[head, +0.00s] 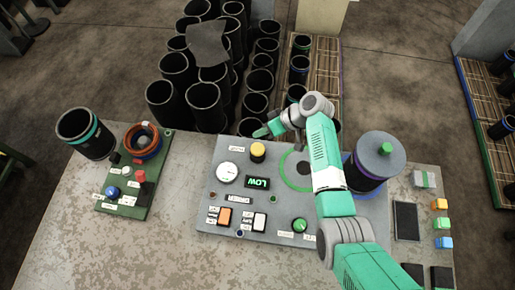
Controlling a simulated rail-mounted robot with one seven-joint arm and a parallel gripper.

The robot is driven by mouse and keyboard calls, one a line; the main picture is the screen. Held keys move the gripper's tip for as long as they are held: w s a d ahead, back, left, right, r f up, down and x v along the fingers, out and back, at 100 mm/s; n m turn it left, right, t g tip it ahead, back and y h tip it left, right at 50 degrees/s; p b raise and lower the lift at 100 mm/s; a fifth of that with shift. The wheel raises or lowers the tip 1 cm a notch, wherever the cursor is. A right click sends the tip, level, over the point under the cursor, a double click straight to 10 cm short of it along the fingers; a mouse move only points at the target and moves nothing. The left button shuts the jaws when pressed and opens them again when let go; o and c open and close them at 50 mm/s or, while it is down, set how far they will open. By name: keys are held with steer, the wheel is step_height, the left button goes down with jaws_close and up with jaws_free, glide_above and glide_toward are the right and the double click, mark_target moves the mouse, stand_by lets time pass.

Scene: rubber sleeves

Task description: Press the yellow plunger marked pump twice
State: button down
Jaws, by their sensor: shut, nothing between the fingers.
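The yellow plunger (258,149) is a round yellow cap on a dark base, standing near the back edge of the grey panel (270,205). The small label beside it is too small to read. My gripper (261,132) is shut and empty. It shows just above the plunger in the picture, apart from the cap; its height over the panel is hard to tell. A green display (258,183) below the plunger reads LOW. A white round gauge (228,173) sits to its left.
The panel also bears an orange switch (224,216), a white switch (260,221), a green knob (299,225) and a black cylinder with a grey lid (375,165). A green board (124,205) with a red button stands at left. Black sleeves (206,105) crowd the floor behind the table.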

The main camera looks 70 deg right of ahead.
mark_target(256, 148)
step_height(256, 148, down, 8)
steer(key=b, duration=0.5)
steer(key=shift+r+b, duration=0.25)
steer(key=shift+b, duration=0.1)
steer(key=shift+f, duration=0.1)
stand_by(1.3)
steer(key=shift+f+b, duration=0.3)
steer(key=shift+b, duration=0.05)
steer(key=shift+f+b, duration=0.85)
steer(key=shift+f, duration=0.15)
stand_by(0.7)
steer(key=shift+r, duration=0.1)
steer(key=shift+r+p, duration=1.15)
steer(key=shift+r, duration=0.15)
step_height(256, 148, up, 5)
steer(key=p, duration=0.4)
steer(key=shift+r, duration=0.1)
